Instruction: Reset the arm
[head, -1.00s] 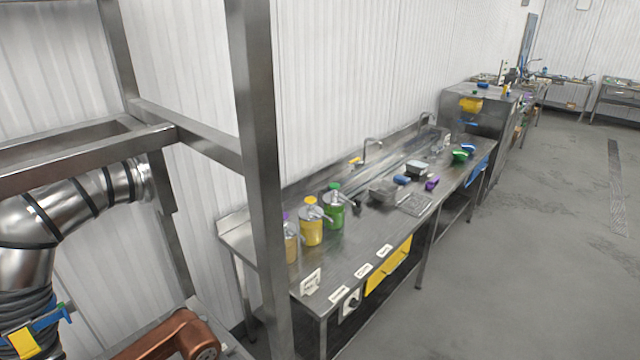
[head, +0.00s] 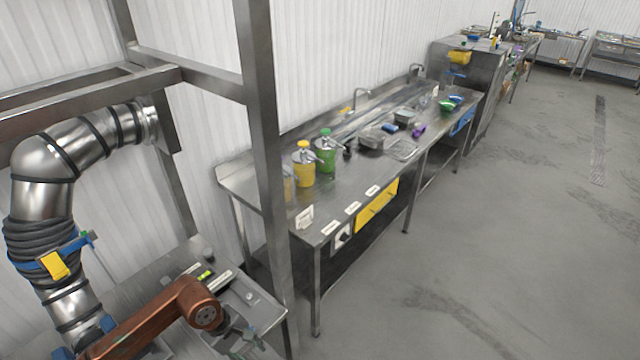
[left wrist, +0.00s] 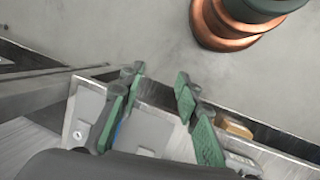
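My left arm comes in at the bottom left of the head view. My left gripper (head: 246,342) is small there and lies low over the steel table (head: 268,312), near its right corner. In the left wrist view my left gripper (left wrist: 158,77) shows two green-padded fingers spread apart with nothing between them. Grey metal surfaces and pans show below the fingers in that view. I cannot tell how high above them the fingers are. My right gripper is in neither view.
A steel frame post (head: 260,150) stands close to the right of my left arm. A silver duct (head: 45,165) runs down at the left. A long steel bench (head: 340,185) holds a yellow pump container (head: 303,168) and a green one (head: 325,155). Floor (head: 500,230) at the right is clear.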

